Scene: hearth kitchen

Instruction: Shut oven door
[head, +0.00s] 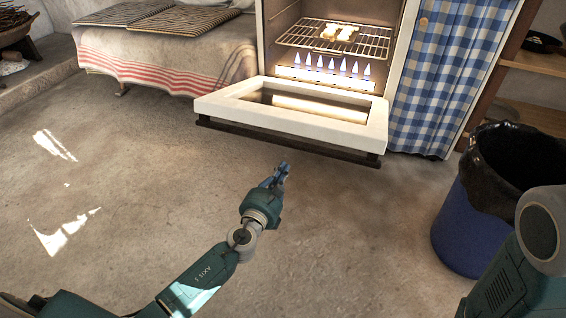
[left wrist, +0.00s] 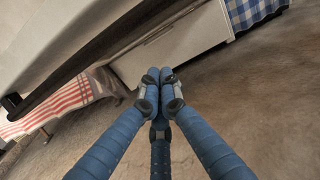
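The oven door (head: 215,104) is a white frame with a window, hinged down and open in front of the lit oven (head: 335,55). A dark handle bar (head: 290,141) runs along its outer edge. My left gripper (head: 283,170) is below and in front of the door in the head view, apart from the handle. In the left wrist view its blue fingers (left wrist: 160,77) meet at the tips with nothing between them. There the underside of the door (left wrist: 60,40) and its dark handle (left wrist: 75,80) fill the upper left. My right gripper is out of view.
A wire rack (head: 320,42) with pale food sits inside the oven above blue flames. A blue bin (head: 465,225) with a black liner stands at right, beside my right arm. A checked curtain (head: 450,75) hangs right of the oven. The floor (head: 130,170) is clear.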

